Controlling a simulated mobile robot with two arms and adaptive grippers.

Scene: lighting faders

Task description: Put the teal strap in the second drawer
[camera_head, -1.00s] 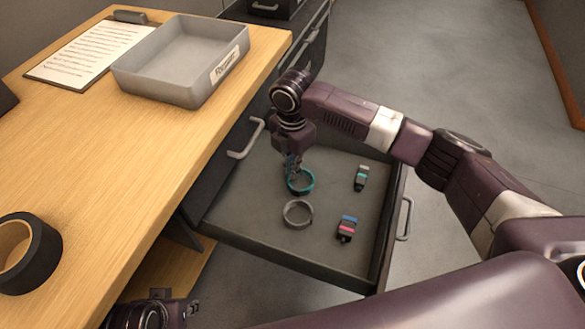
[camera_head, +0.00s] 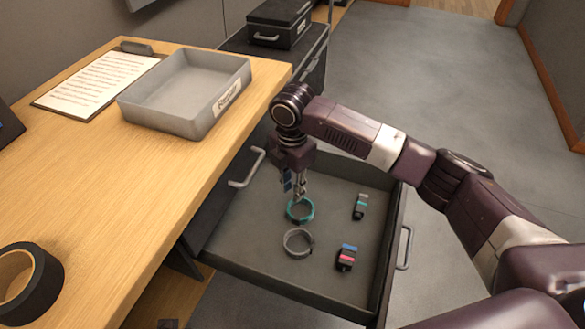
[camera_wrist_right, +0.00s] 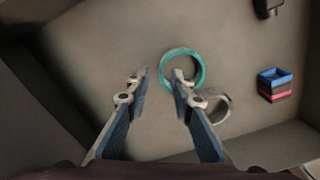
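The teal strap (camera_head: 300,210) is a ring lying in the open drawer (camera_head: 262,254), next to a grey strap ring (camera_head: 298,242). My right gripper (camera_head: 298,192) is just above the teal strap, pointing down. In the right wrist view its two fingers (camera_wrist_right: 160,88) are spread apart with nothing clamped between them; the teal strap (camera_wrist_right: 183,49) lies beyond the right fingertip, which overlaps its lower edge. I cannot tell from the frames whether this drawer is the second one. My left gripper is not clearly in view.
The drawer also holds a teal-grey clip (camera_head: 360,206) and a blue-red block (camera_head: 346,257). A closed drawer handle (camera_head: 246,168) is beside the desk edge. On the desk are a grey tray (camera_head: 160,118), a clipboard (camera_head: 95,82) and a black tape roll (camera_head: 50,290).

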